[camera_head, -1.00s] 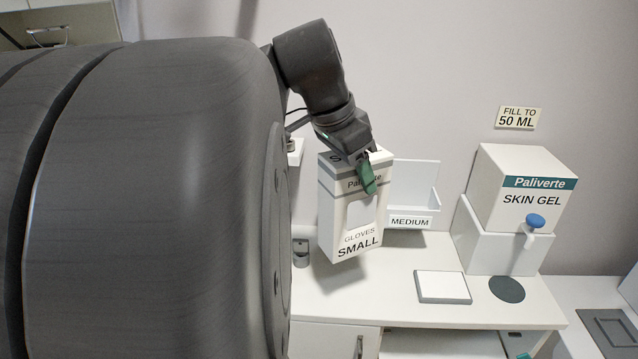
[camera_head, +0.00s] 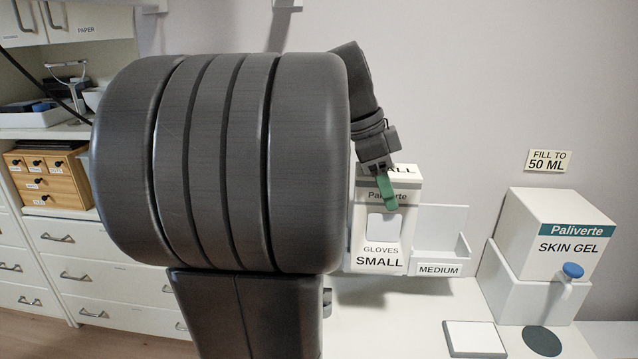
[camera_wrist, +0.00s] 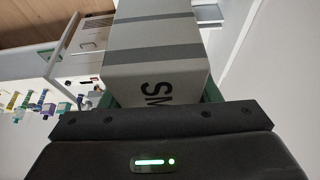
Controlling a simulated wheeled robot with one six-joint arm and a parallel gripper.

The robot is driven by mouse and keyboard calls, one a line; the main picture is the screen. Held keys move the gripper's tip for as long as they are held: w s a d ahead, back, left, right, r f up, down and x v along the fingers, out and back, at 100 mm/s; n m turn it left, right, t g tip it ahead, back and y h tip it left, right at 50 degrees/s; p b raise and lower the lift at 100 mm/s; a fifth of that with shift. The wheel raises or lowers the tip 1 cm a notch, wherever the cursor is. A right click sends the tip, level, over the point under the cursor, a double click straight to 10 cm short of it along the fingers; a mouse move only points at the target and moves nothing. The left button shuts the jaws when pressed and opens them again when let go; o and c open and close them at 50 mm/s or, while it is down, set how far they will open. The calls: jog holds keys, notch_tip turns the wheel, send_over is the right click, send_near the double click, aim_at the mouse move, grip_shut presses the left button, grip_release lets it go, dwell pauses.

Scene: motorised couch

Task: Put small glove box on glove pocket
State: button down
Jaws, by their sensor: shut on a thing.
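The small glove box (camera_head: 380,236) is white with grey bands and reads "GLOVES SMALL". My gripper (camera_head: 387,190) is shut on its top and holds it upright, close to the back wall. In the wrist view the box (camera_wrist: 155,55) fills the space beyond the jaws, with part of its lettering showing. A white wall pocket (camera_head: 440,235) labelled "MEDIUM" is just right of the box and looks empty. A white edge shows left of and below the box, perhaps another pocket mostly hidden by the box and my arm. I cannot tell whether the box touches it.
A skin gel box (camera_head: 553,240) with a blue-topped pump stands on the right. A white pad (camera_head: 474,338) and a dark disc (camera_head: 542,340) lie on the counter. A wooden drawer box (camera_head: 50,177) is at far left. My arm hides much of the middle.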

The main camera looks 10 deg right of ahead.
jog(key=w+d+p, duration=0.2)
jog(key=w, duration=0.7)
notch_tip(320, 180, down, 7)
jog(key=p, duration=0.1)
jog(key=shift+d, duration=0.2)
jog(key=shift+f, duration=0.2)
jog(key=shift+c, duration=2.4)
grip_release()
